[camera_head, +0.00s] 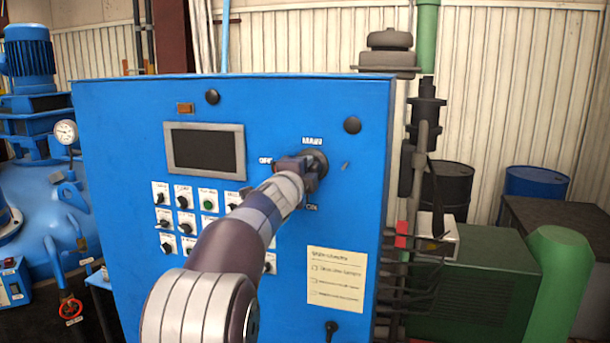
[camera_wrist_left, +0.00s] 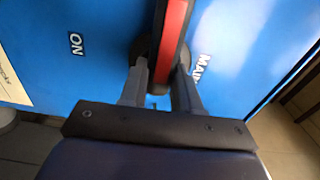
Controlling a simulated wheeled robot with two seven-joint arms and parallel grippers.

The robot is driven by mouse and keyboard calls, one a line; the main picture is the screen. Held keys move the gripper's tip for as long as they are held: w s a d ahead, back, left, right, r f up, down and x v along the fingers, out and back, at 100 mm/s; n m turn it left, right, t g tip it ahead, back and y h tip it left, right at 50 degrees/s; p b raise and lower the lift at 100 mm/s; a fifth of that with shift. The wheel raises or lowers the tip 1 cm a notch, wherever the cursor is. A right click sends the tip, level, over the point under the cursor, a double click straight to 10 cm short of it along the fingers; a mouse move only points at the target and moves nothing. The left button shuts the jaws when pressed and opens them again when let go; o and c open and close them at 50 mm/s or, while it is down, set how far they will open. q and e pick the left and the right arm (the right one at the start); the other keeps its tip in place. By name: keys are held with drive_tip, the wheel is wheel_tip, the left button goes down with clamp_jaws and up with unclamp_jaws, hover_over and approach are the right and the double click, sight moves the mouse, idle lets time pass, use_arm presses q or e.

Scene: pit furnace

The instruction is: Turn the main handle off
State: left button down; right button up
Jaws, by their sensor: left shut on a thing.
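The main handle shows in the left wrist view as a red and black bar (camera_wrist_left: 173,35) running up between the ON label on the left and the MAIN label on the right. In the head view its round dark mount (camera_head: 319,162) sits below the MAIN label, with OFF to the left and ON below; the bar is mostly hidden by my gripper. My left gripper (camera_head: 303,171) is at the handle, its two fingers (camera_wrist_left: 161,78) on either side of the bar and shut on it. My right gripper is in neither view.
The handle is on a blue control cabinet (camera_head: 110,110) with a dark screen (camera_head: 204,148), several small switches and a paper notice (camera_head: 336,280). Dark pipework (camera_head: 424,130) stands just right of the cabinet. A blue machine with a gauge (camera_head: 67,131) stands at the left.

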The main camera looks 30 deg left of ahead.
use_arm(q)
drive_tip(key=shift+r+m, duration=0.15)
drive_tip(key=shift+m, duration=0.25)
drive_tip(key=c, duration=1)
unclamp_jaws()
drive_tip(key=shift+o, duration=1)
drive_tip(key=shift+w, duration=0.1)
drive_tip(key=b+v, duration=0.3)
drive_tip(key=v, duration=0.9)
drive_tip(key=shift+s+d, duration=0.15)
drive_tip(key=shift+s, duration=0.2)
